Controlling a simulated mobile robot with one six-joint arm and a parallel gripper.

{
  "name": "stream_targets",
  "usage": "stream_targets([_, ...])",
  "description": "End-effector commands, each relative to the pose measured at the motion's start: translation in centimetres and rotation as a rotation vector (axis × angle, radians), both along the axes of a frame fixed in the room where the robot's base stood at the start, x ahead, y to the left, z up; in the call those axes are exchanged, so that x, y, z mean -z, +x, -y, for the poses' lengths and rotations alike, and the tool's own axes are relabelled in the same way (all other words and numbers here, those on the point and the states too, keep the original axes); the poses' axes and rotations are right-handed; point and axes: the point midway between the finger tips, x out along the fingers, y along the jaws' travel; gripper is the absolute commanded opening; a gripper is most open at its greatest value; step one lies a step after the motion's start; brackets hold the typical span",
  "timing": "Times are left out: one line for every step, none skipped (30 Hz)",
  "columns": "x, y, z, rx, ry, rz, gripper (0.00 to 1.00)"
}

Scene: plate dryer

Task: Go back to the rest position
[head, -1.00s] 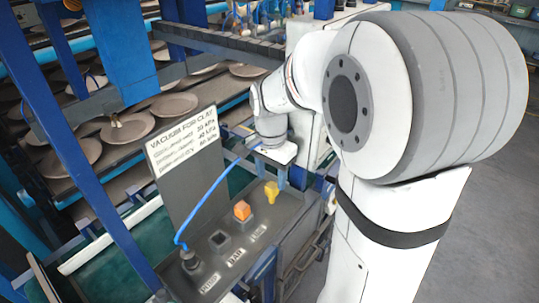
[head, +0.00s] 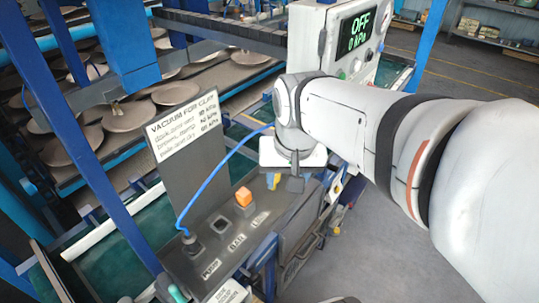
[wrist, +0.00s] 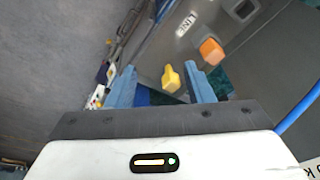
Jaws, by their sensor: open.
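My gripper (head: 284,181) is in the middle of the head view, above the far end of the grey valve panel (head: 215,232). In the wrist view its two blue fingers stand wide apart and the gripper (wrist: 163,82) is open. A yellow knob (wrist: 171,78) shows between the fingers in that picture, with visible space on both sides. An orange knob (head: 243,196) stands on the panel and also shows in the wrist view (wrist: 211,51).
A blue hose (head: 213,185) arches from the panel's PUMP end past the sign board (head: 183,140). A control box (head: 350,45) reading OFF and 0 kPa stands behind my arm. Racks of brown plates (head: 128,115) fill the left. Open floor (head: 465,75) lies right.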

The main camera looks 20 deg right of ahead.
Motion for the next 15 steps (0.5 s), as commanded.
stream_targets([0.7, -1.3, 0.0, -0.064, -0.013, 0.022, 0.47])
stream_targets([1.0, -1.8, -0.1, -0.103, -0.023, 0.035, 0.47])
stream_targets([1.4, -2.5, -0.1, -0.144, -0.033, 0.049, 0.47])
stream_targets([1.7, -2.8, -0.1, -0.172, -0.04, 0.057, 0.47])
stream_targets([1.9, -3.1, -0.1, -0.194, -0.046, 0.063, 0.47])
stream_targets([2.1, -3.4, -0.3, -0.216, -0.052, 0.07, 0.47])
stream_targets([2.2, -3.5, -0.4, -0.228, -0.055, 0.074, 0.47])
stream_targets([2.3, -3.6, -0.4, -0.235, -0.058, 0.076, 0.47])
stream_targets([2.4, -3.7, -0.4, -0.242, -0.06, 0.077, 0.47])
stream_targets([2.4, -3.7, -0.4, -0.244, -0.06, 0.077, 0.47])
stream_targets([2.4, -3.7, -0.4, -0.245, -0.06, 0.077, 0.47])
stream_targets([2.4, -3.7, -0.4, -0.244, -0.06, 0.077, 0.47])
stream_targets([2.4, -3.7, -0.4, -0.244, -0.06, 0.076, 0.47])
stream_targets([2.4, -3.7, -0.4, -0.243, -0.06, 0.076, 0.47])
stream_targets([2.4, -3.7, -0.4, -0.243, -0.06, 0.076, 0.47])
